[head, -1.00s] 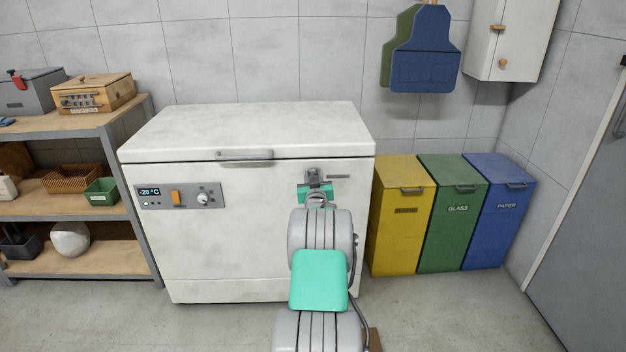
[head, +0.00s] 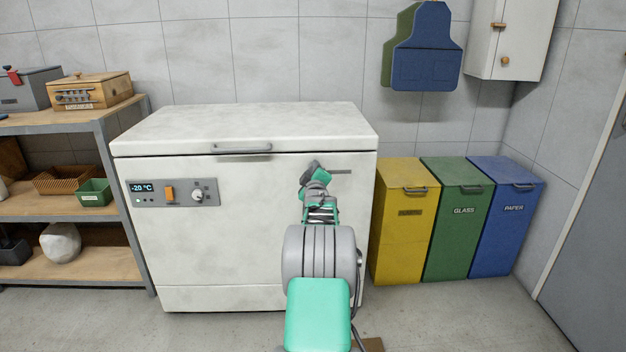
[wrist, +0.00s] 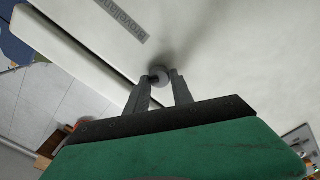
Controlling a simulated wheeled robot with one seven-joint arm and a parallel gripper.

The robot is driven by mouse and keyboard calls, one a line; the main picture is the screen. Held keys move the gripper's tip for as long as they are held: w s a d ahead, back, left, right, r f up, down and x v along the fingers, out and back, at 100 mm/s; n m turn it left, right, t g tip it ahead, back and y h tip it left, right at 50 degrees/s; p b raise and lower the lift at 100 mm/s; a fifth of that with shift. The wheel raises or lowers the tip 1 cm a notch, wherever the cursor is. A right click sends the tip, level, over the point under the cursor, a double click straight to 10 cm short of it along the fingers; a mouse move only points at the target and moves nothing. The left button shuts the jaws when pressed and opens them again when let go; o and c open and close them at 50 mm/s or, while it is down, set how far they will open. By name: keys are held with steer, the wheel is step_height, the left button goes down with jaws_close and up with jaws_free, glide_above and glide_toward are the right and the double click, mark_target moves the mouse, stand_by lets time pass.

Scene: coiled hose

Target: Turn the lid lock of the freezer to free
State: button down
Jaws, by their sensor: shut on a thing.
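The white chest freezer (head: 220,250) stands against the wall with its lid (head: 245,125) down and a long handle (head: 242,148) at the lid's front edge. My gripper (head: 314,170) is at the upper right of the freezer's front and looks tilted. In the wrist view my gripper (wrist: 160,84) is shut on the round grey lid lock (wrist: 161,72), one finger on each side. The head view mostly hides the lock behind my gripper. I cannot read the lock's position. A small label plate (wrist: 122,20) is beside the lock.
A control panel (head: 172,193) with an orange switch and a knob is on the freezer's left front. Yellow (head: 403,225), green (head: 457,225) and blue (head: 505,220) bins stand to the right. A shelf rack (head: 110,140) stands at the left.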

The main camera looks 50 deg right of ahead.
steer(key=n+b, duration=0.2)
steer(key=n, duration=0.1)
steer(key=shift+f+n, duration=0.3)
steer(key=shift+n+b, duration=1)
steer(key=shift+n, duration=0.5)
steer(key=c, duration=1.1)
jaws_free()
steer(key=shift+r, duration=0.15)
steer(key=p+v, duration=0.2)
steer(key=v, duration=0.6)
